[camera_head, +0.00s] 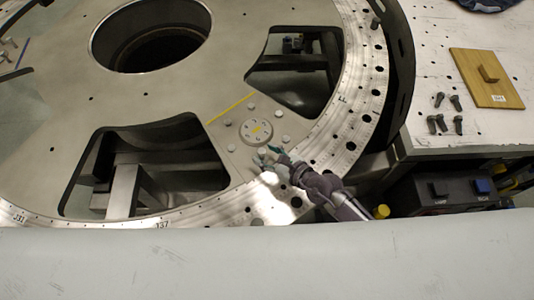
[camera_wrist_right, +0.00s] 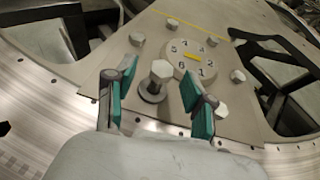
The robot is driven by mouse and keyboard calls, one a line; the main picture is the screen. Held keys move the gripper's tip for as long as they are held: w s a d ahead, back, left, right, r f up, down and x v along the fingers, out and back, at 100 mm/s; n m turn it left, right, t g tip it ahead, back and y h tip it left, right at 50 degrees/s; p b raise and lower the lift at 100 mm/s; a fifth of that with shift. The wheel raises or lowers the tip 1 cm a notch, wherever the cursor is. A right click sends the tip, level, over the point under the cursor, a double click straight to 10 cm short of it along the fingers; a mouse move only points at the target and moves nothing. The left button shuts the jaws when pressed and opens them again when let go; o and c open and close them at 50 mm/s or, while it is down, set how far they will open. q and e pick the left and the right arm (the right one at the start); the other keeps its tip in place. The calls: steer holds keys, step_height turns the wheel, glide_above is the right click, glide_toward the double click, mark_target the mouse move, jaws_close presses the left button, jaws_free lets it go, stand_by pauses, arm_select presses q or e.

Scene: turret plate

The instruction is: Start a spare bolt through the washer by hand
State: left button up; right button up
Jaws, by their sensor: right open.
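My right gripper (camera_head: 268,155) is open over the turret plate (camera_head: 185,95). In the right wrist view its teal-padded fingers (camera_wrist_right: 155,98) stand on either side of a hex-headed bolt (camera_wrist_right: 161,72). The bolt stands up from the plate with its head raised, and a dark washer (camera_wrist_right: 152,93) is around it at the base. I see no finger clearly touching the bolt. Several spare bolts (camera_head: 440,122) lie on the white table at the right. My left gripper is not in view.
A numbered round disc (camera_head: 256,132) with a yellow mark sits beside the gripper, with several other bolt heads (camera_wrist_right: 238,76) around it. Large openings cut through the plate.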

steer(key=v, duration=1)
steer(key=shift+s+d+r, duration=0.1)
steer(key=shift+s+d, duration=0.15)
steer(key=shift+s+d+r, duration=0.3)
steer(key=shift+s+d, duration=0.1)
steer(key=shift+r, duration=0.1)
